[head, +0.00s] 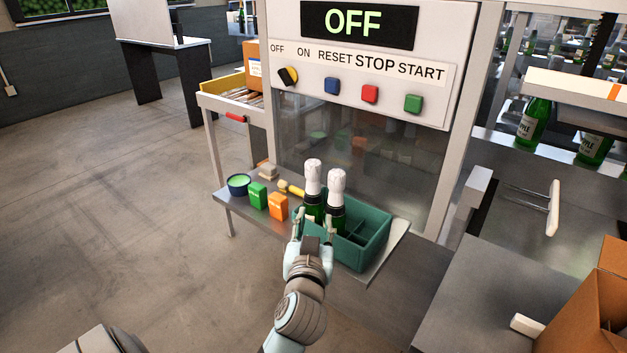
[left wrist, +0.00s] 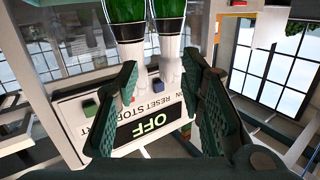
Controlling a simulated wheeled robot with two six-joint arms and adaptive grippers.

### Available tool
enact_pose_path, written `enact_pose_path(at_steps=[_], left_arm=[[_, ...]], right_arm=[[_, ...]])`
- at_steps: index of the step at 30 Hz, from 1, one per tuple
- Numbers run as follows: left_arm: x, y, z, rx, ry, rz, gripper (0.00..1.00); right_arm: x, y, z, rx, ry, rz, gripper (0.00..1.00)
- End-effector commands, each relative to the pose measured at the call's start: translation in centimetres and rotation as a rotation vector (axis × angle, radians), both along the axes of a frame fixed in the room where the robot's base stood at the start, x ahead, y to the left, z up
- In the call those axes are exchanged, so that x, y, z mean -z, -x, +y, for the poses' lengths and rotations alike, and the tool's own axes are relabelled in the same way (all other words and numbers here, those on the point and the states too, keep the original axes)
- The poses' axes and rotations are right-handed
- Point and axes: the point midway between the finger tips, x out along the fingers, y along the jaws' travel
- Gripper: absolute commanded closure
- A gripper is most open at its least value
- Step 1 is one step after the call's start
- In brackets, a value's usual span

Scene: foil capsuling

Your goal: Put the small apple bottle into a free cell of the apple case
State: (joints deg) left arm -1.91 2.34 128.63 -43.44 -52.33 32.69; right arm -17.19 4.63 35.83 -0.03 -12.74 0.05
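Two green bottles with white foil tops stand upright side by side at the left end of the green case (head: 372,247): the left bottle (head: 313,178) and the right bottle (head: 336,188). Their bases are hidden by the case wall and my gripper. The cells to their right look empty. My left gripper (head: 314,224) is open at the front left of the case, one finger either side of the bottles' lower part in the picture. In the left wrist view, the bottles (left wrist: 128,12) show beyond the spread fingers, with nothing clasped. My right gripper is not in view.
A blue bowl (head: 239,184), a green box (head: 257,195) and an orange box (head: 278,206) stand left of the case on the shelf. The machine panel (head: 360,60) reads OFF behind. A cardboard box (head: 590,315) stands at lower right. More bottles (head: 533,122) stand at right.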

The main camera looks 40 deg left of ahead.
Motion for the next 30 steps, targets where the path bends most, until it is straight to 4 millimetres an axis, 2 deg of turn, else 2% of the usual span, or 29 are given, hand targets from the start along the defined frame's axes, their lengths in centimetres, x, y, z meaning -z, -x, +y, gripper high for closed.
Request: enact_pose_path(at_steps=[1,4,12,17,22,25,30], left_arm=[[-2.4,0.3,0.3,-0.018,0.001,-0.047,0.64],[-3.9,-0.2,1.2,-0.035,-0.002,-0.093,0.64],[-3.7,-5.7,5.2,-0.038,-0.002,-0.091,0.64],[-3.7,-7.4,6.5,-0.038,-0.001,-0.090,0.64],[-3.9,-10.0,8.5,-0.037,0.000,-0.089,0.64],[-3.9,-10.9,9.1,-0.036,0.001,-0.089,0.64],[-3.9,-11.0,9.1,-0.035,0.001,-0.089,0.64]], right_arm=[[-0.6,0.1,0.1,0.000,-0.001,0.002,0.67],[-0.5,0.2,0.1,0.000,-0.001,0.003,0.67],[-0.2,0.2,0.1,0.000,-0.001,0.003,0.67],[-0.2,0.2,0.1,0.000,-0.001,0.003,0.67],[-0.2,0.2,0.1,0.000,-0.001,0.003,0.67],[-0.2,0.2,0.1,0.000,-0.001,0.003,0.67],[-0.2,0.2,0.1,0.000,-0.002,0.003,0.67]])
